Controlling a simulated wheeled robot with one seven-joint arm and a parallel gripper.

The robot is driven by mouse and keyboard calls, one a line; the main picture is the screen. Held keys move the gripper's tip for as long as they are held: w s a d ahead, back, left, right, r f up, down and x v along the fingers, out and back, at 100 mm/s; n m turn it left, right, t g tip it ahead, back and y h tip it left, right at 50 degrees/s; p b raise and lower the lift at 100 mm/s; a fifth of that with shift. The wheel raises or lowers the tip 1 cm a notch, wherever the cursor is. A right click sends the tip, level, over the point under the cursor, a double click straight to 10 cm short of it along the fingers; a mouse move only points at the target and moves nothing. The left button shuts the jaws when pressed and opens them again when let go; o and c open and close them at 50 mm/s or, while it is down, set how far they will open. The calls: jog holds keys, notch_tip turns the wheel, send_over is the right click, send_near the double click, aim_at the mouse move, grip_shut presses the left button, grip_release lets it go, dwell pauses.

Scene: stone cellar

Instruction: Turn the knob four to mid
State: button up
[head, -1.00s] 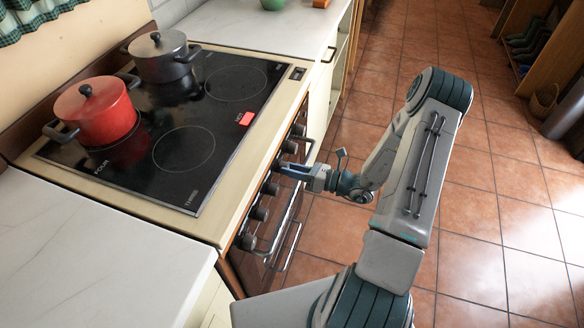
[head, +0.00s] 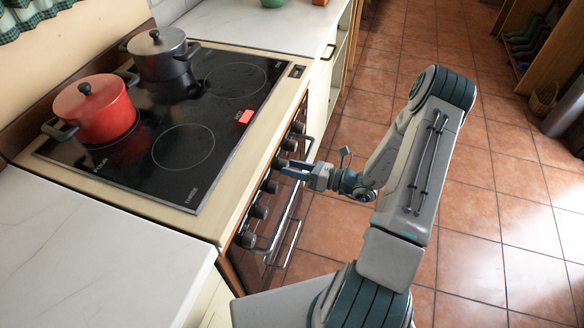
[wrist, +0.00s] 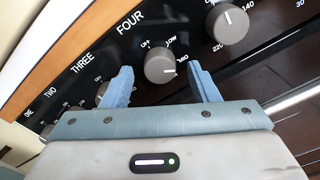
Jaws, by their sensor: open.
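Knob four (wrist: 160,65) is a round grey knob under the label FOUR on the black front panel. In the wrist view its white line points to the right, well past LOW. In the head view knob four (head: 279,163) is partly beside my fingertips. My gripper (head: 288,168) is open in front of the panel. In the wrist view the blue fingers of my gripper (wrist: 159,70) stand on either side of knob four, with a gap on each side. Nothing is held.
A knob with temperature numbers (wrist: 228,23) sits right of knob four. Knob three (wrist: 103,92) is partly behind my left finger. A red pot (head: 95,112) and a grey pot (head: 160,58) stand on the black cooktop (head: 215,150). An oven handle rail runs below the knobs.

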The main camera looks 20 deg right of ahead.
jog(key=b+v, duration=0.1)
jog(key=v, duration=1.2)
jog(key=s+a+r+n+g+h+p, duration=0.1)
jog(key=s+a+r+n+g+h, duration=0.2)
jog(key=a+r+n+g, duration=0.35)
jog(key=s+a+r+n+g+h+p, duration=0.1)
jog(key=s+a+r+n+g+h, duration=0.25)
jog(key=r+n+g, duration=0.4)
jog(key=s+a+r+n+t+h+p, duration=0.1)
jog(key=s+r+n+t+h, duration=0.2)
jog(key=r+n, duration=0.4)
jog(key=s+a+r+n+t+h+p, duration=0.1)
jog(key=s+r+n+t+h, duration=0.2)
jog(key=n, duration=0.6)
notch_tip(320, 180, up, 4)
jog(key=shift+f+n+t+h+p, duration=0.1)
jog(key=shift+n+t+h+p, duration=0.25)
jog(key=shift+h, duration=0.9)
